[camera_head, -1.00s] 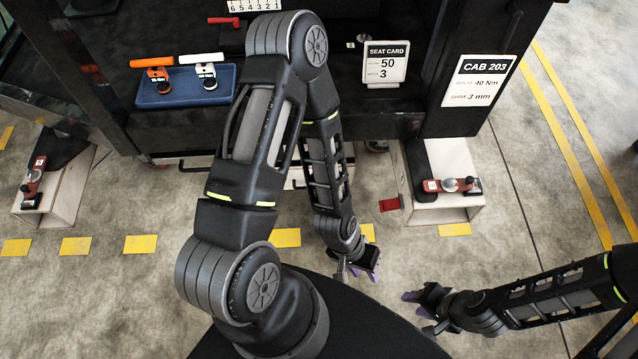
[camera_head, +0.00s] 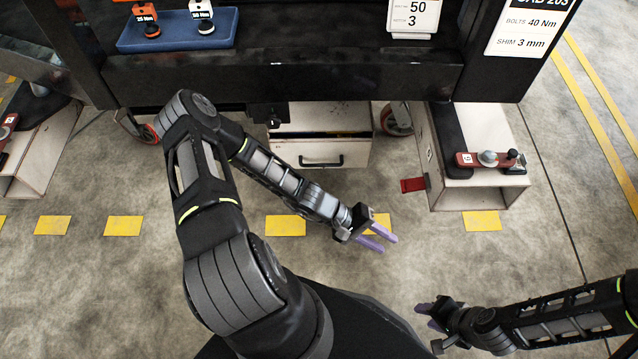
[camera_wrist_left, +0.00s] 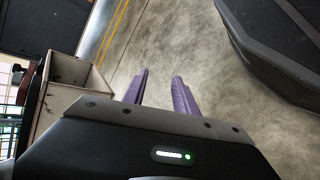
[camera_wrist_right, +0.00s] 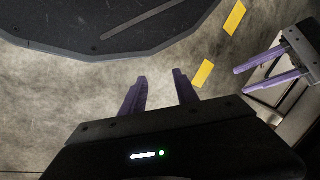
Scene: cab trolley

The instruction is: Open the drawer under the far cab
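A pale drawer (camera_head: 350,152) with a black bar handle (camera_head: 321,162) sits low under the dark trolley structure. A dark strip shows along its top edge; I cannot tell whether it is slightly open.
A pale open box (camera_head: 475,195) with a red tool (camera_head: 490,160) on top stands right of the drawer. A red tag (camera_head: 413,185) and a caster wheel (camera_head: 397,118) lie between them. A blue tray (camera_head: 178,36) is on the deck above. The floor before the drawer is clear.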

